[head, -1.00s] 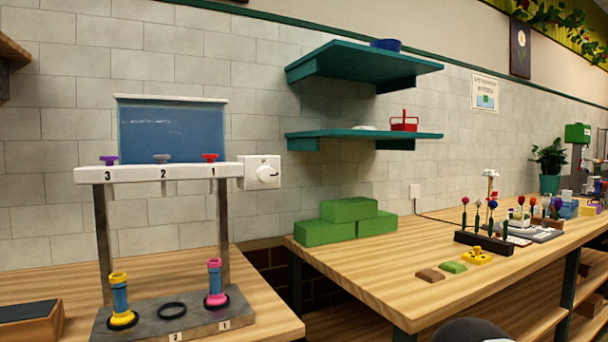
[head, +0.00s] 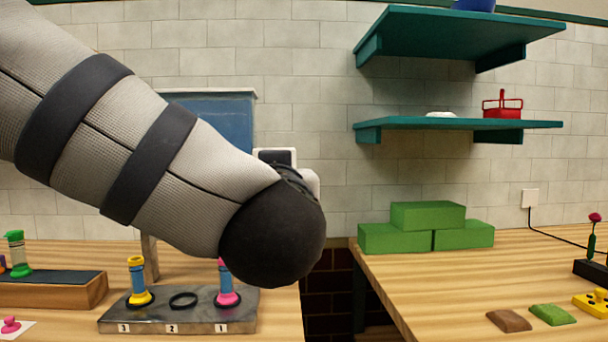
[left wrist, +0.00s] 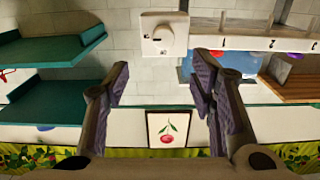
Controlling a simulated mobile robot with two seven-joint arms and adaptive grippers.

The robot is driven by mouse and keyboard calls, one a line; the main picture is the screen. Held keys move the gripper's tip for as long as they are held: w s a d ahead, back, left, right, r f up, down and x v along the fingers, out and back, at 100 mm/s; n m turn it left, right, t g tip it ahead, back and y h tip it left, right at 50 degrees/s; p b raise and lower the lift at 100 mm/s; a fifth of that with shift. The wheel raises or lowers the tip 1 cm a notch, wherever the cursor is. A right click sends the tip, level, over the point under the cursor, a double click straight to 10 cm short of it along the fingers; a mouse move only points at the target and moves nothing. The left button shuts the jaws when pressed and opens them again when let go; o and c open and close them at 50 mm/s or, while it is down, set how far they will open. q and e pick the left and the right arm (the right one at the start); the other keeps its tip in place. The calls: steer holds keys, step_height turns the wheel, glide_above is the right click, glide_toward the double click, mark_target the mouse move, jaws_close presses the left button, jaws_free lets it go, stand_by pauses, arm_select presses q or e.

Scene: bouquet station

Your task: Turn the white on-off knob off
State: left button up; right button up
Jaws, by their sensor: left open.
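The white knob (left wrist: 164,38) sits on a square white plate on the tiled wall, at the top centre of the left wrist view, which is upside down. A small dark mark shows on its face. My left gripper (left wrist: 162,76) is open and empty, its two fingers apart; in the picture the knob lies just above the gap between the fingertips. The fingers do not appear to touch it. In the head view my left arm crosses in front and hides most of the knob, its plate and the left gripper. My right gripper is not in view.
Below stands a grey base (head: 180,318) with two coloured tubes. Teal shelves (head: 458,124) jut from the wall at right. Green blocks (head: 427,216) sit on the right table.

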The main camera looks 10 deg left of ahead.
arm_select(q)
steer(key=x, duration=1.2)
steer(key=shift+a, duration=0.3)
steer(key=shift+s+f, duration=0.1)
steer(key=shift+c, duration=0.6)
steer(key=c, duration=1.1)
